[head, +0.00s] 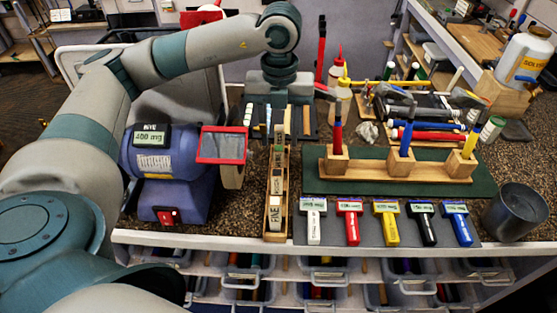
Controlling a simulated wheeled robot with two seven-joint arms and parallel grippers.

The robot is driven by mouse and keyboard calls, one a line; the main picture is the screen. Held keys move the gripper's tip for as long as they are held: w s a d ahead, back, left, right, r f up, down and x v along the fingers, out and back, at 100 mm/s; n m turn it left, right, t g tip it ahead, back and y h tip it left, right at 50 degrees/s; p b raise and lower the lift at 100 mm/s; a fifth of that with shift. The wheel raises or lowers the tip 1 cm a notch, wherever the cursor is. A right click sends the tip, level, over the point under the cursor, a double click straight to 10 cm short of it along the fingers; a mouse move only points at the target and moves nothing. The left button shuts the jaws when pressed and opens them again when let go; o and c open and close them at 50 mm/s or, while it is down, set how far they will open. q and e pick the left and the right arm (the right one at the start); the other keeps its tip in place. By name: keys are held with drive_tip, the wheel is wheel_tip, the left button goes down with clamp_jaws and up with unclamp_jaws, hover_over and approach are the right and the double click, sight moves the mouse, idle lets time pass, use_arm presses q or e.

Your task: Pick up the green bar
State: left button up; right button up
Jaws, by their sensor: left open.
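A narrow wooden holder (266,232) stands at the bench's front edge with a row of labelled bars in it. The nearest bar (275,214) is pale and reads FINE. A greenish bar (279,136) appears at the far end of the row; its colour is hard to tell at this size. My left gripper (279,122) points down over that far end, jaws open, with its fingers near the holder's sides. I cannot tell whether they touch anything. The fingers partly hide what lies behind. My right gripper is not in view.
A blue grinder (165,180) with a red-framed shield (222,145) stands close left of the holder. To the right are a green mat (485,180), a wooden block (390,168) with upright grips, several label-headed tools, and a dark metal cup (515,212).

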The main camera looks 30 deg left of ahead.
sight(278, 149)
use_arm(q)
drive_tip(key=shift+f, duration=0.45)
drive_tip(key=shift+f+p, duration=0.45)
drive_tip(key=shift+p, duration=0.05)
wheel_tip(278, 149, down, 4)
drive_tip(key=shift+a+r+p, duration=0.1)
drive_tip(key=shift+r+p, duration=0.05)
drive_tip(key=shift+p, duration=0.9)
drive_tip(key=shift+f, duration=0.35)
clamp_jaws()
